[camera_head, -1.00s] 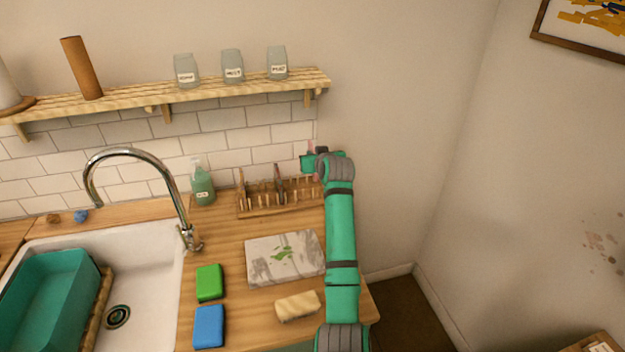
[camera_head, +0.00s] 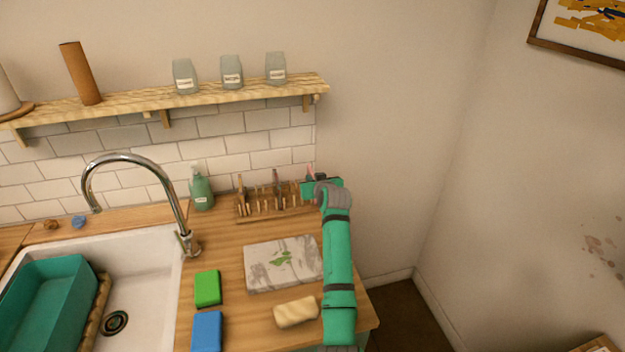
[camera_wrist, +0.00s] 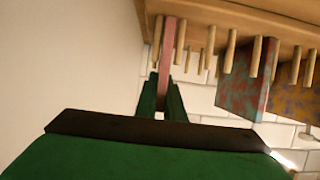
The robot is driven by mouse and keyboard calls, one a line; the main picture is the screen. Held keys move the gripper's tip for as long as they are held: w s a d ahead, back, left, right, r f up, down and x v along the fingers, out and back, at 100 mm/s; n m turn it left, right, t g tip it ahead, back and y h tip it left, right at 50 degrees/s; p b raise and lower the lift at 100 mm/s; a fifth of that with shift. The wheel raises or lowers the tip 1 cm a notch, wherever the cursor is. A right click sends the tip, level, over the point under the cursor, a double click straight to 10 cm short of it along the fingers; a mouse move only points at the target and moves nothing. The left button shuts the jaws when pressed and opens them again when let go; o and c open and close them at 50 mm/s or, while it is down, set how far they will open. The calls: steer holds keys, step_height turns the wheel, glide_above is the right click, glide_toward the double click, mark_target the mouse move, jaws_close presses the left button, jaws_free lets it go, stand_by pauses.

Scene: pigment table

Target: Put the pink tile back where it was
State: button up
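The pink tile shows edge-on in the wrist view (camera_wrist: 167,58), a thin pink slab between the two green fingers of my gripper (camera_wrist: 162,95). Its far end lies among the pegs at one end of the wooden rack (camera_wrist: 225,12). In the head view the rack (camera_head: 243,212) stands at the back of the counter, and my gripper (camera_head: 316,184) is at its right end. A bit of the pink tile (camera_head: 311,171) shows above the gripper there. The fingers look shut on the tile. Whether it rests on the rack's base is hidden.
Other tiles (camera_wrist: 250,80) stand in the rack beside my gripper. A soap bottle (camera_head: 202,188) is left of the rack. A marbled slab (camera_head: 283,264), a cream sponge (camera_head: 296,312) and green (camera_head: 207,288) and blue (camera_head: 206,331) blocks lie in front. The wall is close on the right.

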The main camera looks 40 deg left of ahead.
steer(key=o, duration=0.4)
steer(key=shift+r, duration=0.1)
steer(key=v, duration=1.2)
steer(key=shift+r, duration=0.1)
